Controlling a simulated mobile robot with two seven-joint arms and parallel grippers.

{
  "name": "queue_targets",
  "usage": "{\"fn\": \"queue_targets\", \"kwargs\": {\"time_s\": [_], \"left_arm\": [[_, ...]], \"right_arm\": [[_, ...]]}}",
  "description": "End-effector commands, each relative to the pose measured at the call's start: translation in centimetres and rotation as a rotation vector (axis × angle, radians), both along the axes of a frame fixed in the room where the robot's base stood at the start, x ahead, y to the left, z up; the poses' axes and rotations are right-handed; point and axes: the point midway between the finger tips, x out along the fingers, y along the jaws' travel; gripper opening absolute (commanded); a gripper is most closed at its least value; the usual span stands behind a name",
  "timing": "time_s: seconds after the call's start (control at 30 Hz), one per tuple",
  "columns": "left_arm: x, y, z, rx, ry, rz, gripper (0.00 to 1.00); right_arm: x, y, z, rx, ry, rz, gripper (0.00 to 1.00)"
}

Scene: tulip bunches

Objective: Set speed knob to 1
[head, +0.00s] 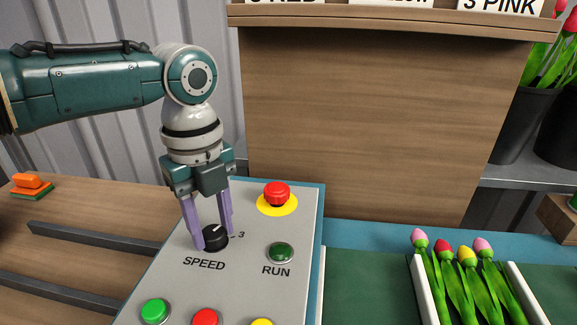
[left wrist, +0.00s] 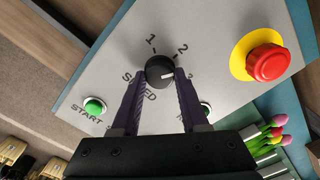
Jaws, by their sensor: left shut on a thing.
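The black round speed knob (head: 215,238) sits on the grey control panel (head: 170,270) above the word SPEED. My left gripper (head: 212,240) points down with its purple fingers on both sides of the knob, shut on it. In the left wrist view the knob (left wrist: 159,71) is between the fingertips. The knob's white pointer line points toward the right finger, away from 1 and on the 3 side. My right gripper is not in view.
A red mushroom button (head: 277,193) on a yellow ring and a dark green RUN button (head: 281,252) are right of the knob. A green START button (head: 155,311) and a red button (head: 205,317) are nearer. Tulips (head: 465,270) lie on the green belt at right.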

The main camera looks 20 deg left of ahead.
Motion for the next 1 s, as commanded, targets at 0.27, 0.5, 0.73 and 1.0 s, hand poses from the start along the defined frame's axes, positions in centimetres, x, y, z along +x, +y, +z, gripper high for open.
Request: {"fn": "queue_targets", "kwargs": {"time_s": [0.27,0.5,0.73,1.0], "left_arm": [[0.0,-0.1,0.3,-0.002,0.003,0.264,0.00],[0.1,-0.1,0.3,-0.001,0.002,0.493,0.00],[0.1,-0.1,0.2,-0.002,0.003,0.710,0.00],[0.1,-0.1,0.2,-0.001,0.003,0.967,0.00]], "right_arm": [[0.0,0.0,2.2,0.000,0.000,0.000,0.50],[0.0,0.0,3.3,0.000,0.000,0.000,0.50],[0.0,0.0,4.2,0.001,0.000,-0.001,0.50],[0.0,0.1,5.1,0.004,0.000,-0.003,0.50]]}}
